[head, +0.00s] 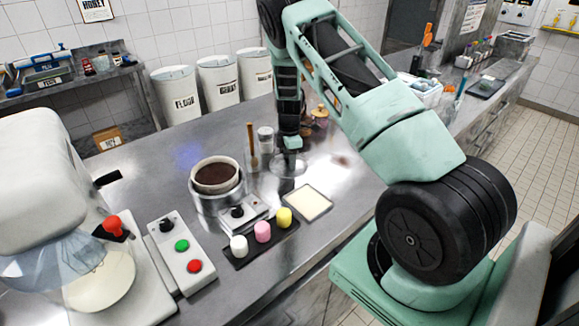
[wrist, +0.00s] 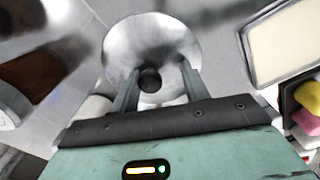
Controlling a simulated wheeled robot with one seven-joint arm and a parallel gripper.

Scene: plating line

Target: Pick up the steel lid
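The steel lid (wrist: 150,40) is a round, shiny disc with a black knob (wrist: 149,79) at its middle. It lies on the steel counter, and in the head view the lid (head: 288,165) shows below my gripper (head: 290,150). In the wrist view my gripper (wrist: 160,66) is open above the lid, with its two fingers on either side of the knob. The knob sits nearer the left finger, and a gap shows to the right finger. I cannot tell whether the fingertips touch the lid.
A pale tray (head: 306,202) lies just right of the lid. A pot with dark contents (head: 215,177) on a burner stands left. White, pink and yellow pieces on a dark tray (head: 240,262) are in front. A wooden-handled tool (head: 253,145) and a shaker (head: 266,140) stand close behind.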

